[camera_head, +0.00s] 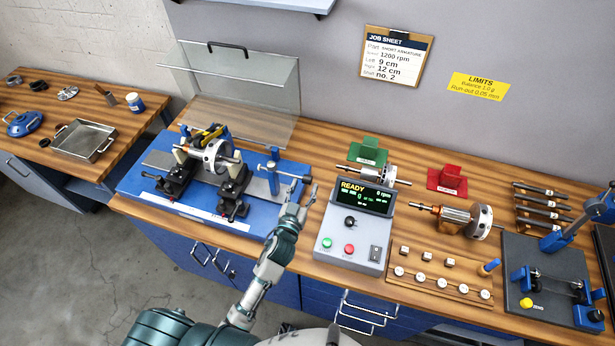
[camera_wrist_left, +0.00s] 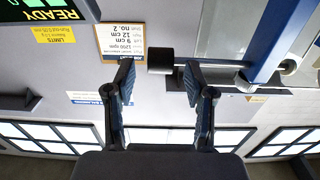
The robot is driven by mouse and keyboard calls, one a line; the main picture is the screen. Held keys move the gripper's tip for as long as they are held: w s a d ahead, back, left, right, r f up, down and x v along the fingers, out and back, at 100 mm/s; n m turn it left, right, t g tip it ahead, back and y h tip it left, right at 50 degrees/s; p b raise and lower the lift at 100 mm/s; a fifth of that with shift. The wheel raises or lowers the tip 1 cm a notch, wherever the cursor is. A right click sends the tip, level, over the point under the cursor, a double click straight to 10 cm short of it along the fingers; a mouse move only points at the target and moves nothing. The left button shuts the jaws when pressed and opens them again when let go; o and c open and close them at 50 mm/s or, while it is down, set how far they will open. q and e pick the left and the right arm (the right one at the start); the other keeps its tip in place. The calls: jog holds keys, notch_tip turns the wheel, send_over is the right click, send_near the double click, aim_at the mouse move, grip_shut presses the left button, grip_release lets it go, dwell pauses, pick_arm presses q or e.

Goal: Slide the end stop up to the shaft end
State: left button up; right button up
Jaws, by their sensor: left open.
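The end stop (camera_head: 272,178) is a blue post with a horizontal rod at the right end of the blue balancing machine (camera_head: 160,203). A rotor (camera_head: 217,154) lies across the machine's two black supports, its shaft pointing right toward the post; a gap appears between shaft end and stop. My left gripper (camera_head: 301,198) is just right of the post, by the rod's outer end. In the left wrist view the open fingers (camera_wrist_left: 157,82) are on either side of the stop's black knob (camera_wrist_left: 160,60), apart from it; the blue post (camera_wrist_left: 268,40) is beyond. My right gripper is not in view.
A clear raised guard (camera_head: 245,95) stands behind the machine. The control box (camera_head: 353,230), showing READY, is close right of my left gripper.

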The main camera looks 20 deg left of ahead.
aim_at(306, 183)
pick_arm(q)
jog(key=shift+w+d, duration=0.1)
jog(key=shift+w, duration=1.85)
grip_shut()
